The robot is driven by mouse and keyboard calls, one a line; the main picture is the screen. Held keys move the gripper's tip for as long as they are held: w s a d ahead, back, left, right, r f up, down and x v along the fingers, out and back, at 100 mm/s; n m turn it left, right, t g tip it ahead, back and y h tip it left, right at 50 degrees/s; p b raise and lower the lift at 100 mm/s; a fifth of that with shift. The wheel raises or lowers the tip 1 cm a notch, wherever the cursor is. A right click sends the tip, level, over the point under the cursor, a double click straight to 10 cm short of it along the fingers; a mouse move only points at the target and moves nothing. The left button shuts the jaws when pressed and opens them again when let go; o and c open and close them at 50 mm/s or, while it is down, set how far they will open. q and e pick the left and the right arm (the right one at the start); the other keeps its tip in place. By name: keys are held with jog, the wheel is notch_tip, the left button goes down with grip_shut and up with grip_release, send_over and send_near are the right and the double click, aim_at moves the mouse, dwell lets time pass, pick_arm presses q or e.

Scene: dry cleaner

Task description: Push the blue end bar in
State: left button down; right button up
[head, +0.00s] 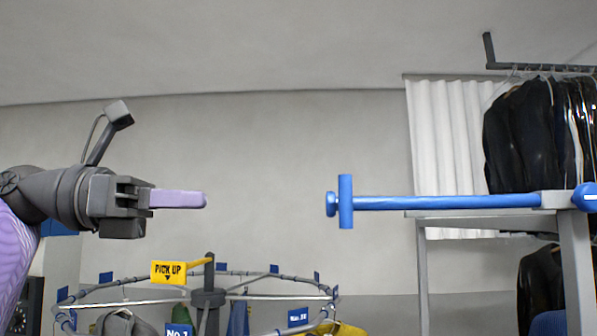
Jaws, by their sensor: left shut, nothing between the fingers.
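The blue end bar (440,202) runs level from a grey block on a rack frame at the right. It ends at its left in an upright blue crosspiece (346,202) and a round knob (331,204). My left gripper (203,200) comes in from the left at about the same height in the picture. Its lilac fingers are shut together with nothing between them and point right, toward the knob. A clear gap shows between the fingertips and the knob. My right gripper is not in view.
Dark clothes (520,135) hang from a rail at the right. A white curtain (450,135) hangs behind the bar. The rack's grey post (577,270) stands at the right.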

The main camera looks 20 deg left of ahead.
aim_at(340, 204)
pick_arm(q)
jog(key=p+x, duration=0.2)
jog(key=x, duration=1.2)
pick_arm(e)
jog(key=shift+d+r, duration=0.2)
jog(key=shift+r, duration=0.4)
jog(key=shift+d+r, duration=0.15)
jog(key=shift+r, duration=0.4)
pick_arm(q)
jog(key=shift+w+f, duration=0.1)
jog(key=shift+d, duration=0.15)
